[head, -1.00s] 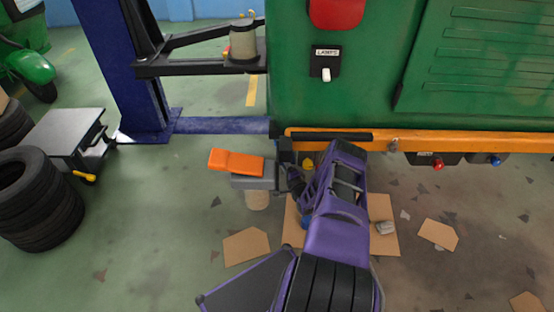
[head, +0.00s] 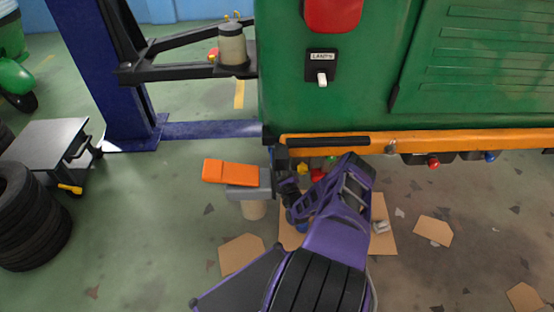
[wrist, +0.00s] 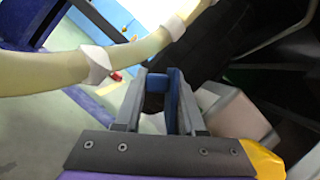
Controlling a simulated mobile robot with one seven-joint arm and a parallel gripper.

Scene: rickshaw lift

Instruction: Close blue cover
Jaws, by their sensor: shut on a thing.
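In the wrist view the two grey fingers of my gripper (wrist: 160,100) are close together, with a blue piece (wrist: 173,92) between them near the tips. It looks like the blue cover, but only a narrow part shows and its full shape is hidden. In the head view my purple arm reaches up to just below the orange bumper of the green rickshaw (head: 330,110). The fingers and what they hold cannot be made out there.
The orange bumper (head: 455,140) runs low across the rickshaw. Red (head: 433,163) and blue (head: 490,157) knobs hang under it. A lift post (head: 90,60), a cart (head: 45,140) and stacked tires (head: 30,225) stand at left. Cardboard pieces (head: 433,230) lie on the floor.

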